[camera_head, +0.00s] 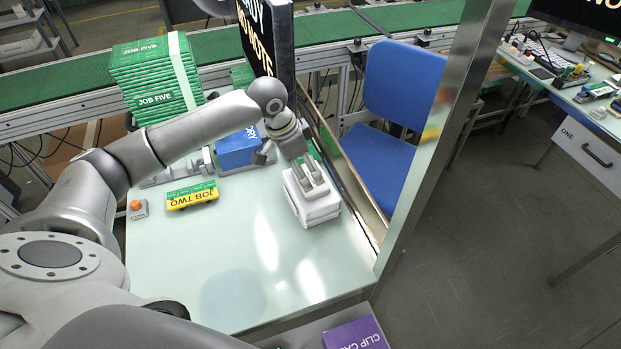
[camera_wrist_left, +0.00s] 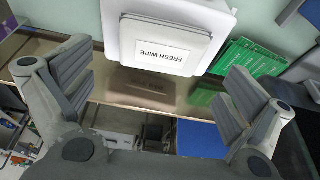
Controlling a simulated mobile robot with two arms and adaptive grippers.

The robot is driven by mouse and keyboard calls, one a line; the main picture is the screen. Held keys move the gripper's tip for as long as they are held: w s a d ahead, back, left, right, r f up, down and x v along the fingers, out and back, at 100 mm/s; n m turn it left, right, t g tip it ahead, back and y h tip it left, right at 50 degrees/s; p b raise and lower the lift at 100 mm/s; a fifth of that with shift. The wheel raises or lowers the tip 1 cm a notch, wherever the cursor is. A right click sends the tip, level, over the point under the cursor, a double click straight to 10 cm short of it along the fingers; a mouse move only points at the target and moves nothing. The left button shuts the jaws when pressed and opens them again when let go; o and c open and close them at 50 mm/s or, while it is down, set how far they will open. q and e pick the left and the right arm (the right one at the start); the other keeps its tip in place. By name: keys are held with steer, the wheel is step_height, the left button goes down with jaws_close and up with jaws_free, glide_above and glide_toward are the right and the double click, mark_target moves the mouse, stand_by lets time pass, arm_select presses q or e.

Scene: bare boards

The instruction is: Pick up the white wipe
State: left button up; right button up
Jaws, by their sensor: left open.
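The white wipe (camera_head: 313,204) is a white pack near the right edge of the pale table in the head view. In the left wrist view the wipe (camera_wrist_left: 160,45) shows a label reading "FRESH WIPE" on its face. My left gripper (camera_head: 312,188) reaches over the wipe from behind, its fingers overlapping the pack in the head view. In the left wrist view the left gripper (camera_wrist_left: 155,85) is open, its two fingers wide apart with the wipe's lower edge beyond and between them. Whether the fingers touch it I cannot tell. My right gripper is not in view.
A yellow and green "JOB TWO" box (camera_head: 192,195), an orange button (camera_head: 138,208) and a blue box (camera_head: 238,150) stand on the table. Green "JOB FIVE" boxes (camera_head: 155,80) are stacked behind. A metal post (camera_head: 440,130) rises at the right. The table's front is clear.

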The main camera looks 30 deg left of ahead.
mark_target(310, 178)
arm_select(q)
steer(key=p+x, duration=0.1)
steer(key=x, duration=0.3)
steer(key=shift+w+f, duration=0.15)
steer(key=shift+w+d+f+p, duration=0.1)
steer(key=shift+f+p, duration=0.2)
steer(key=shift+f, duration=0.2)
steer(key=c, duration=0.7)
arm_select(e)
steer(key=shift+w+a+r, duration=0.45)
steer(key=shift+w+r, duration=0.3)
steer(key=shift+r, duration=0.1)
